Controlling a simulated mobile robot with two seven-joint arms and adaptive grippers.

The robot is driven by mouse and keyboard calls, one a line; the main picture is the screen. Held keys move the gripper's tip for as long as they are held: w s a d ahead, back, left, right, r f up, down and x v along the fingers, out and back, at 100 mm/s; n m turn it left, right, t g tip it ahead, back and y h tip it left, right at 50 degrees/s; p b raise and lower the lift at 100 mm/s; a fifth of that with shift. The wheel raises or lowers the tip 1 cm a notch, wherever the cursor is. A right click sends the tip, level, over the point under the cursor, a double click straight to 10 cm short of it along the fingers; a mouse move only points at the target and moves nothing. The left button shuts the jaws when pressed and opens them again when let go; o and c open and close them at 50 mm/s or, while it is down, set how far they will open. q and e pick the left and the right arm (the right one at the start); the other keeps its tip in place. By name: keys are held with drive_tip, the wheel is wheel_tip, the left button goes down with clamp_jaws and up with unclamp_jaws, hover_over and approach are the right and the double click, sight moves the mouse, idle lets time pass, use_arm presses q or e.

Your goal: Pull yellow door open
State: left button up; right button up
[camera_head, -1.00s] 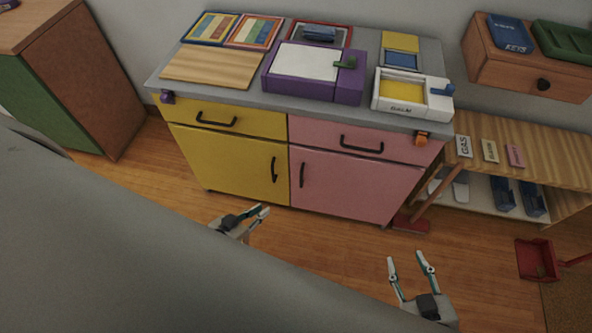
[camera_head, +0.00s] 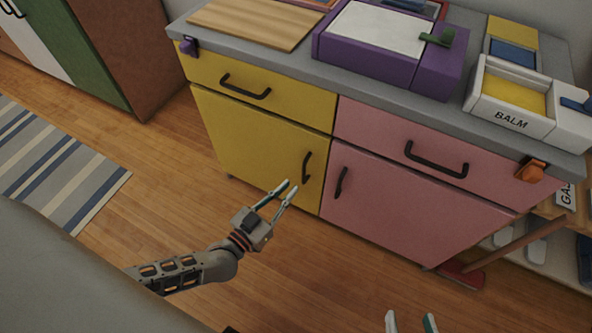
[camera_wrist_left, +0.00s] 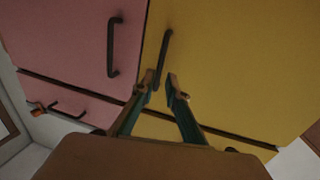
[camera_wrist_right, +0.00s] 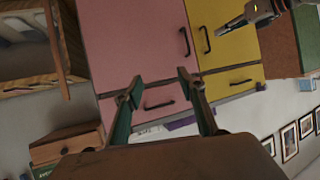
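The yellow door (camera_head: 252,148) is closed, under the yellow drawer on the left of the cabinet. Its black vertical handle (camera_head: 307,168) sits near its right edge. My left gripper (camera_head: 286,189) is open just in front of the door, close to the handle's lower left in the head view. In the left wrist view the handle (camera_wrist_left: 163,58) stands upright just beyond my open fingertips (camera_wrist_left: 162,82); I cannot tell whether they touch it. My right gripper (camera_head: 411,318) is open and empty, low in front of the pink side; it also shows in the right wrist view (camera_wrist_right: 157,84).
The pink door (camera_head: 395,205) with its own black handle (camera_head: 341,182) adjoins on the right. The drawer handle (camera_head: 245,87) juts out above. A purple box (camera_head: 385,50) and a BALM box (camera_head: 512,98) stand on the countertop. The wooden floor (camera_head: 330,275) in front is clear.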

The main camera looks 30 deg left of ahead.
sight(303, 174)
use_arm(q)
drive_tip(key=b+x, duration=0.1)
drive_tip(key=x, duration=0.5)
drive_tip(key=shift+w+d, duration=0.15)
drive_tip(key=shift+w, duration=0.2)
drive_tip(key=shift+w+d+r, duration=0.15)
drive_tip(key=shift+w+r, duration=0.05)
drive_tip(key=shift+w, duration=0.4)
clamp_jaws()
drive_tip(key=shift+s, duration=0.15)
